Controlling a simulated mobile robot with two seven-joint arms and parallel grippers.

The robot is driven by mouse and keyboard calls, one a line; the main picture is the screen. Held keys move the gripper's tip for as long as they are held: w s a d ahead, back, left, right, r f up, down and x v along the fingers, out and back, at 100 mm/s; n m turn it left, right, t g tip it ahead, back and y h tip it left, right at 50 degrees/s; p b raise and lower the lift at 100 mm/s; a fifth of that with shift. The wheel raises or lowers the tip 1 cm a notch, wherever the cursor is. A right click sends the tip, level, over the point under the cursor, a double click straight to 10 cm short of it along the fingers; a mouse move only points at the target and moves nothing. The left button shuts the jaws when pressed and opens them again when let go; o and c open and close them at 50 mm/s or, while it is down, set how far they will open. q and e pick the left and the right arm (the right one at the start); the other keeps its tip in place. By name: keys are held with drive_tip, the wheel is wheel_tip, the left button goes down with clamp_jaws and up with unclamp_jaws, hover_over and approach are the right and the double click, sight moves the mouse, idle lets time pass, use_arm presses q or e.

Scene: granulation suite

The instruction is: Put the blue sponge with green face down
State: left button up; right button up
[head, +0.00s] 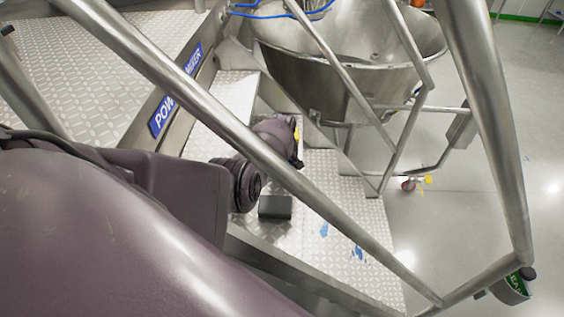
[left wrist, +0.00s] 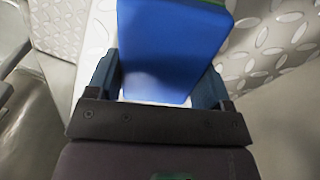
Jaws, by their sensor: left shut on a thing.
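The blue sponge (left wrist: 170,45) is between the two fingers of my left gripper (left wrist: 158,78) in the left wrist view. The gripper is shut on it. A thin strip of the sponge's green face (left wrist: 216,2) shows at the top edge of that view. Treaded metal lies behind the sponge; I cannot tell whether they touch. My right gripper is in neither view.
Slanted steel handrails (head: 225,115) cross in front of my left arm. A large steel bowl (head: 345,75) stands behind the steps. A dark block (head: 275,207) shows over the lower step (head: 340,195), which has small blue pieces on it. Open floor (head: 450,210) lies at right.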

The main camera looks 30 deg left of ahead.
use_arm(q)
drive_tip(key=o, duration=0.8)
drive_tip(key=shift+r, duration=1.15)
wheel_tip(320, 180, up, 10)
